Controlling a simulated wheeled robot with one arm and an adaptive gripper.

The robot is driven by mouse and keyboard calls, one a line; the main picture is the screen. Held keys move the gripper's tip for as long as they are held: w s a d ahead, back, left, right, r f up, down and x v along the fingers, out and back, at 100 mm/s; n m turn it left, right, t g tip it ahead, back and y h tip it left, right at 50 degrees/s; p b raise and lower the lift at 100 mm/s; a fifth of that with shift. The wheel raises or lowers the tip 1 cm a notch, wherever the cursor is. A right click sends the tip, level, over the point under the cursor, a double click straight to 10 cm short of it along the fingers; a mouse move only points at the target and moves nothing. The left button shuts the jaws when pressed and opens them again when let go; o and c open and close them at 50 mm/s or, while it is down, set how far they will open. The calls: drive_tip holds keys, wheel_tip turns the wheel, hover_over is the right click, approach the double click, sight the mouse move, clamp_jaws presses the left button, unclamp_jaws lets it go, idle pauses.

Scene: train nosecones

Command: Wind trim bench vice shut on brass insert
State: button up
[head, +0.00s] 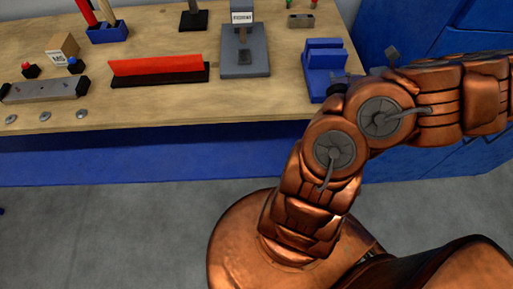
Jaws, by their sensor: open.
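The blue bench vice (325,62) stands at the right end of the wooden bench. Its blue jaw blocks show from above, and its front right part is close to or behind my arm in the picture. A small grey piece shows just above my arm to the right of the vice; I cannot tell if it is the vice handle. I cannot make out a brass insert in or near the vice. My copper-coloured arm bends in front of the vice and runs out at the right edge. My gripper is not in the picture.
The wooden bench (225,100) also holds a red bar (155,66) on a black base, a grey stand (245,62), a blue tool holder (108,34), an M5 box (63,48) and a grey fixture (45,90). Blue cabinets (395,25) stand right.

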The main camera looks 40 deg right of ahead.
drive_tip(key=shift+w+f+g+h+b, duration=0.15)
drive_tip(key=shift+h+b, duration=0.25)
drive_tip(key=shift+b, duration=1.05)
drive_tip(key=shift+s+g+h+b, duration=0.15)
drive_tip(key=shift+h+b, duration=0.25)
drive_tip(key=shift+b, duration=1)
drive_tip(key=shift+w+a+g+h+b, duration=0.15)
drive_tip(key=shift+g+h+b, duration=0.15)
drive_tip(key=shift+b, duration=0.95)
drive_tip(key=shift+h+b, duration=0.4)
drive_tip(key=shift+b, duration=0.45)
drive_tip(key=g+h+b, duration=0.2)
drive_tip(key=shift+w+a+h, duration=0.15)
drive_tip(key=shift+a+h, duration=0.2)
drive_tip(key=shift+h, duration=0.05)
drive_tip(key=shift+w+a+r+g+h, duration=0.1)
drive_tip(key=shift+r+g+h, duration=0.05)
drive_tip(key=shift+g+h, duration=0.3)
drive_tip(key=shift+w+a+r+g+h, duration=0.1)
drive_tip(key=shift+g+h, duration=0.35)
drive_tip(key=h+p, duration=0.1)
drive_tip(key=g+h+p, duration=0.1)
drive_tip(key=shift+a+g+h, duration=0.2)
drive_tip(key=shift+g+h, duration=0.1)
drive_tip(key=shift+w+f+g+h+p, duration=0.15)
drive_tip(key=shift+g+h+p, duration=0.25)
drive_tip(key=shift+h+p, duration=0.45)
drive_tip(key=shift+f+g+h+p, duration=0.2)
drive_tip(key=shift+g+h+p, duration=0.2)
drive_tip(key=shift+p, duration=0.4)
